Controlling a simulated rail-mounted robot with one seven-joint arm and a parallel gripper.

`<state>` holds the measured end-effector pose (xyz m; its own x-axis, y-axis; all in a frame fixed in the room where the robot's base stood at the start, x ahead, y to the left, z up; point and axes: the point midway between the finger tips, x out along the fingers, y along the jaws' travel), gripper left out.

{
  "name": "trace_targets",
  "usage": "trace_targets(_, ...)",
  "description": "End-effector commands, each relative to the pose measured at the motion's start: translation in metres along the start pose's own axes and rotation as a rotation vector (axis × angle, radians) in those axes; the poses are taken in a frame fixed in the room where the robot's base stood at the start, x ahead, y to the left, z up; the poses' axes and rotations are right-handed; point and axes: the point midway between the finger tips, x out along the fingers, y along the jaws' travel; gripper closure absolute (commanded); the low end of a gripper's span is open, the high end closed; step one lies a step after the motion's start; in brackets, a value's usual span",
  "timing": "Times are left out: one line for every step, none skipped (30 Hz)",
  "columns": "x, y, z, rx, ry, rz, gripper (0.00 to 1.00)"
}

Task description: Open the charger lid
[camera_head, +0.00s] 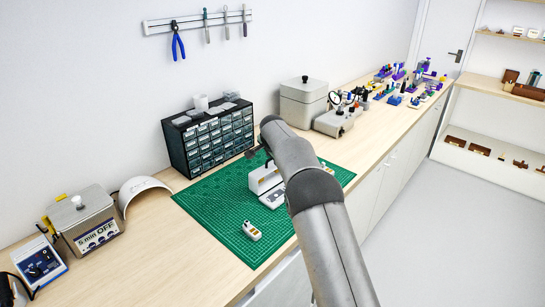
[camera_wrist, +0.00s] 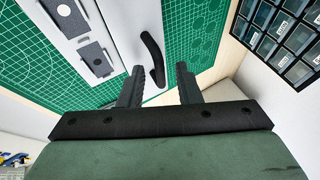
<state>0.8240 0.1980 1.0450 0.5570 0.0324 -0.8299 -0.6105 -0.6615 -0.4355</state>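The white charger (camera_head: 273,198) stands on the green cutting mat, partly hidden behind my arm in the head view. A white raised part (camera_head: 262,178) shows at its back; I cannot tell the lid's exact angle. In the wrist view the charger's white body (camera_wrist: 118,30) shows with two grey plates (camera_wrist: 97,58) and a curved black handle (camera_wrist: 152,57). My gripper (camera_wrist: 160,75) is open, with its two dark fingers apart and nothing held. The handle appears between and just beyond the fingertips, nearer the left finger; contact cannot be told.
A small white and yellow item (camera_head: 251,230) lies on the green mat (camera_head: 215,205) left of my arm. A dark drawer cabinet (camera_head: 208,140) stands behind the mat. A machine with a display (camera_head: 88,222) and a white curved shell (camera_head: 140,190) are at the left. The mat's left part is clear.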

Motion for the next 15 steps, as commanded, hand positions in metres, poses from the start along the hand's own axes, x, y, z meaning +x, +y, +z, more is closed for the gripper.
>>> trace_targets(0.000,0.000,0.000,0.000,0.000,0.000,0.69)
trace_targets(-0.001,0.000,0.000,0.000,0.000,0.000,0.69)
trace_targets(-0.002,0.000,0.000,0.000,0.000,0.000,0.69)
trace_targets(-0.004,0.000,0.000,0.000,0.000,0.000,0.69)
trace_targets(-0.006,0.000,0.001,0.000,0.000,0.000,0.69)
trace_targets(-0.011,0.000,0.001,0.000,0.000,-0.001,0.69)
trace_targets(-0.016,0.000,0.000,0.000,0.000,-0.002,0.69)
trace_targets(-0.021,0.000,0.001,0.000,0.000,-0.001,0.69)
trace_targets(-0.029,0.000,0.001,0.000,0.001,-0.002,0.69)
trace_targets(-0.035,0.001,0.001,0.000,0.000,-0.002,0.69)
trace_targets(-0.042,0.000,0.001,0.000,0.001,-0.003,0.69)
trace_targets(-0.052,0.000,0.001,0.000,0.001,-0.004,0.69)
trace_targets(-0.060,0.001,0.001,0.000,0.001,-0.004,0.69)
trace_targets(-0.067,0.001,0.001,0.000,0.001,-0.003,0.69)
trace_targets(-0.077,0.000,0.001,0.000,0.001,-0.004,0.69)
